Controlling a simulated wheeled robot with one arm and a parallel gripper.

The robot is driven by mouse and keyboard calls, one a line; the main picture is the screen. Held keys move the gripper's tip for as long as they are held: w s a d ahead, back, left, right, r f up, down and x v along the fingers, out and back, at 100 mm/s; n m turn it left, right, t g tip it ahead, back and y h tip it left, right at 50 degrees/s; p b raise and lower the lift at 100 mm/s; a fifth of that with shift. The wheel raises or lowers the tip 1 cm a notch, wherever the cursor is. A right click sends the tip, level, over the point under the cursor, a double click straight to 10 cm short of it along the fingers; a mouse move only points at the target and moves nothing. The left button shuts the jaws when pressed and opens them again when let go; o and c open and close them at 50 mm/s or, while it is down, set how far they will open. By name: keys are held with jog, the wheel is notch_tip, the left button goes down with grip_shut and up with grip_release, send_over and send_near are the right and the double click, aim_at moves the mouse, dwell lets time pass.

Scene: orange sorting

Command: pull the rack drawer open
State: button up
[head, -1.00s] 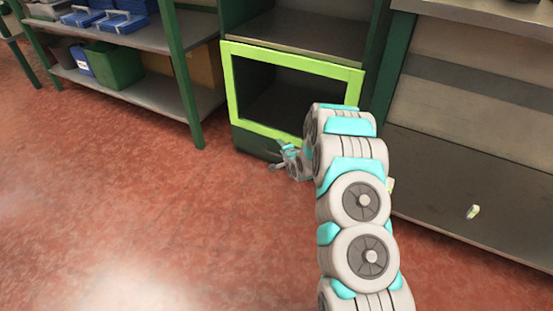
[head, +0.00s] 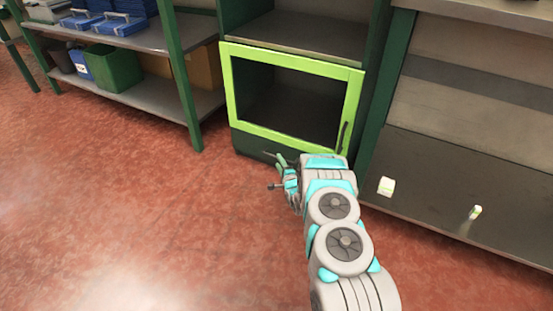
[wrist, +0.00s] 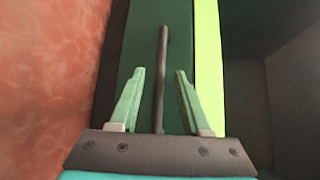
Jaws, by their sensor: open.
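The rack drawer (head: 250,144) is a dark green front low on the rack, under the lime-framed door, and looks shut. Its front also shows in the wrist view (wrist: 147,45). My gripper (head: 271,171) is low in front of it, with open fingers pointing left in the head view. In the wrist view, my gripper (wrist: 160,76) has one pale green finger on each side of a dark bar handle (wrist: 162,55). Gaps show on both sides of the bar. The drawer handle cannot be made out in the head view.
The lime-framed door (head: 233,95) above has its own dark handle (head: 344,136) at its right. A shelf unit (head: 150,103) with a green bin (head: 115,67) stands left. A low shelf (head: 430,180) at right bears two small pale items. The red floor (head: 130,210) in front is clear.

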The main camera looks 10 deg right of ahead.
jog(key=shift+x, duration=2.1)
jog(key=shift+c, duration=0.3)
grip_shut()
